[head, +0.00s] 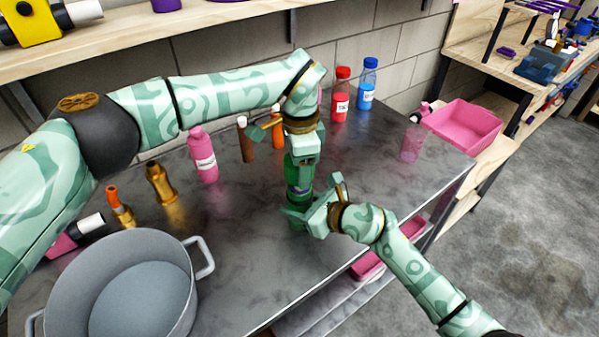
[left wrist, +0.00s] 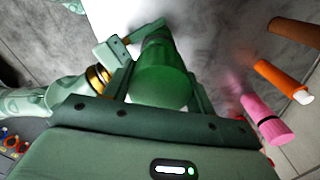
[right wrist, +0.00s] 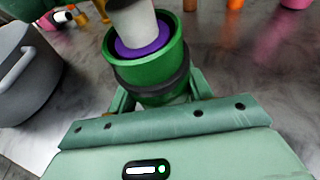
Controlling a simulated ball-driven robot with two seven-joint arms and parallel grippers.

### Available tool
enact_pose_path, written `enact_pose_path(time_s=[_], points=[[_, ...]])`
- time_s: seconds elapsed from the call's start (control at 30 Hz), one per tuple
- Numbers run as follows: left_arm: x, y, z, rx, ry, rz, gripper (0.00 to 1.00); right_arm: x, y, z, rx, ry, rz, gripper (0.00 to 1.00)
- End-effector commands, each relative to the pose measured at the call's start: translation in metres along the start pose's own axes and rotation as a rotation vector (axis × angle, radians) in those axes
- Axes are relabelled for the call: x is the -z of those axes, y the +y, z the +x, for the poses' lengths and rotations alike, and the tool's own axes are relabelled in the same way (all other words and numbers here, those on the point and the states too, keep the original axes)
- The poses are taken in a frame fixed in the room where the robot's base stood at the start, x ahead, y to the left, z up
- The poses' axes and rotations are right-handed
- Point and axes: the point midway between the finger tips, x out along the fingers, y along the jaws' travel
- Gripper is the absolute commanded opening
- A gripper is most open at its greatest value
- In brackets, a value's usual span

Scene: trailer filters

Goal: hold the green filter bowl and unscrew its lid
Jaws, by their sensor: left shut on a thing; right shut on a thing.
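The green filter bowl (right wrist: 158,76) is in my right gripper (head: 306,214), whose fingers are shut around its wall. The right wrist view shows its open rim, with a purple ring (right wrist: 142,46) and a pale cylinder (right wrist: 132,22) rising from it. The green lid (head: 299,172) is in my left gripper (head: 301,158), directly above the right one; it fills the space between the fingers in the left wrist view (left wrist: 163,75). A strip of purple shows between the grippers in the head view. The lid appears apart from the bowl rim; the grippers hide most of the bowl in the head view.
A grey pot (head: 185,275) stands at front left. A pink cup (head: 411,145) and pink bin (head: 465,126) are right. The front table is clear.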

Motion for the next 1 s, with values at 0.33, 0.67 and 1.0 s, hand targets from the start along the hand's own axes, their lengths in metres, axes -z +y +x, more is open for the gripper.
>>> enact_pose_path(time_s=[0.33, 0.67, 1.0], points=[[0.0, 0.0, -0.013, -0.001, 0.0, 0.0, 0.28, 0.0, 0.0, 0.0, 0.0, 0.001, 0.0, 0.62], [0.0, 0.001, -0.014, -0.001, 0.0, 0.0, 0.28, 0.0, 0.0, -0.001, 0.0, 0.0, 0.0, 0.76], [0.0, 0.002, -0.045, 0.015, 0.004, 0.0, 0.28, -0.003, -0.001, -0.06, 0.003, 0.002, -0.003, 0.76]])
